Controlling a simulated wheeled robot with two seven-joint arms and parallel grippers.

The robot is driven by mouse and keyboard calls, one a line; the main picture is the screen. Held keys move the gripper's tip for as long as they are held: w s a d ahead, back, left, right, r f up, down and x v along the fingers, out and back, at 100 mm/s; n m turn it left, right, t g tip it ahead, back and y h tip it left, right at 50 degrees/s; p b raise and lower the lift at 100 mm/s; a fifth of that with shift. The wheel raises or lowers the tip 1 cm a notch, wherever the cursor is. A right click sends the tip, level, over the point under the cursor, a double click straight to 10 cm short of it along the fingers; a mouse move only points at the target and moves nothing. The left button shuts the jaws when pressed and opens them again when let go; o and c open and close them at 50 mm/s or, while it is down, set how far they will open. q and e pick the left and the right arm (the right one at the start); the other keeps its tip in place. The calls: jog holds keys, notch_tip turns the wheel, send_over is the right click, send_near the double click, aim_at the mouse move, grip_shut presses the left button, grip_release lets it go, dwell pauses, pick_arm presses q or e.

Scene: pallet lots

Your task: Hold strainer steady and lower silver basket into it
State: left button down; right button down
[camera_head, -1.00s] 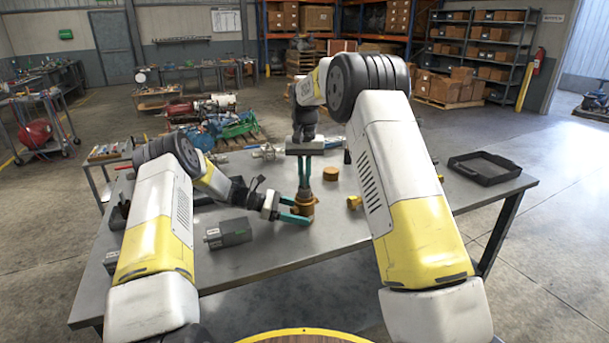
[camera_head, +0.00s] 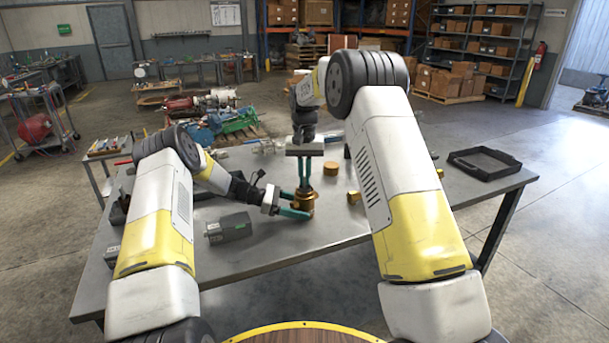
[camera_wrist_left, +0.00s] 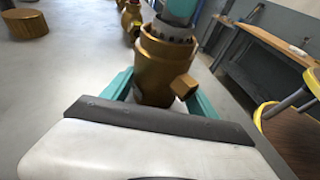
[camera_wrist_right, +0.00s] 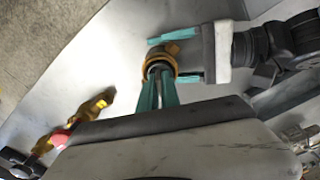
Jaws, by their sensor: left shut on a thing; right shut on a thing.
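The strainer (camera_head: 302,207) is a brass-coloured body standing upright on the table. It also shows large in the left wrist view (camera_wrist_left: 160,70), with a dark, bolt-like ring at its top and a side stub. My left gripper (camera_head: 296,204) is shut around its sides, one finger on each side. My right gripper (camera_head: 304,184) points straight down over the strainer's mouth, its fingertips at the rim. It is shut on the silver basket (camera_wrist_right: 158,82), a thin grey strip between its teal fingers in the right wrist view. The basket's lower part is hidden by fingers and strainer.
A round brass cap (camera_head: 330,169) lies behind the strainer. A brass fitting (camera_head: 353,197) lies to the right, and a dark grey box (camera_head: 229,228) to the left. A black tray (camera_head: 484,164) is at the far right. The front of the table is clear.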

aim_at(304, 187)
jog(key=shift+f, duration=1.95)
jog(key=c, duration=1.4)
grip_release()
jog(key=shift+c, duration=0.2)
jog(key=shift+r, duration=0.1)
pick_arm(q)
jog(key=shift+f, duration=0.1)
pick_arm(e)
jog(key=shift+o, duration=0.3)
jog(key=shift+a+r, duration=0.1)
jog(key=shift+r, duration=3.35)
pick_arm(q)
jog(key=shift+c, duration=1.3)
grip_release()
